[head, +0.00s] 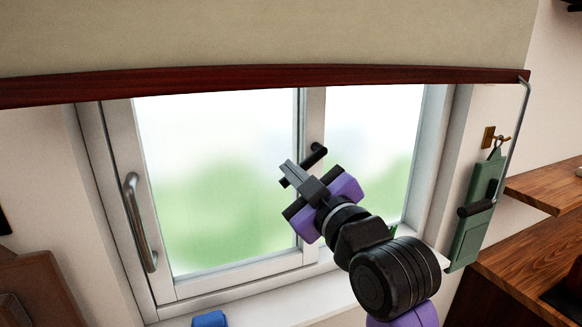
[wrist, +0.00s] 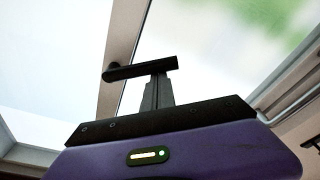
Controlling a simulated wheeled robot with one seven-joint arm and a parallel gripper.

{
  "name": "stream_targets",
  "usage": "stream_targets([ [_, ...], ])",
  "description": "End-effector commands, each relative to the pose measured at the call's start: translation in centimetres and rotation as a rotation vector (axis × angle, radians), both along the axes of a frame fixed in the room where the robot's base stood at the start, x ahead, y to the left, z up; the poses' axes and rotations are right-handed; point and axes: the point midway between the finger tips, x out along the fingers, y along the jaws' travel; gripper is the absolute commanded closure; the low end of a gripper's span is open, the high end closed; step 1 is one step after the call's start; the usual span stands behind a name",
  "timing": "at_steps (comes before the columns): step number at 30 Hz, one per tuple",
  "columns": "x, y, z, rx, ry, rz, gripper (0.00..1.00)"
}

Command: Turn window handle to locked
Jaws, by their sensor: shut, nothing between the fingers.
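The black window handle (head: 317,153) is on the middle upright of the window frame, slanting down to the left behind my fingers in the head view. In the wrist view the handle (wrist: 138,69) is a dark bar lying roughly crosswise, with a rounded end at its left. My gripper (head: 289,168) is shut and empty, its fingertips up against or just in front of the handle. In the wrist view the closed fingers (wrist: 159,88) meet the underside of the bar near its right end; I cannot tell whether they touch it.
A metal pull handle (head: 139,222) is on the left window frame (head: 112,165). A dark red rail (head: 260,77) with a beige blind crosses above. A crank rod (head: 480,208) and a green board (head: 474,215) hang at right. A blue object (head: 209,319) sits on the sill.

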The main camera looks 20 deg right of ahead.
Motion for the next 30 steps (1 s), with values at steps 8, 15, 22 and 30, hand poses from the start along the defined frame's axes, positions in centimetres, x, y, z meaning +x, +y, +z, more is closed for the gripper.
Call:
stream_targets([
  [8,0.0,-1.1,-2.0,-0.262,0.001,-0.004,1.00],
  [15,0.0,-2.1,-3.3,-0.489,-0.001,-0.004,1.00],
  [22,0.0,-3.3,-4.2,-0.695,-0.001,-0.003,1.00],
  [30,0.0,-4.4,-4.7,-0.875,0.001,-0.002,1.00],
])
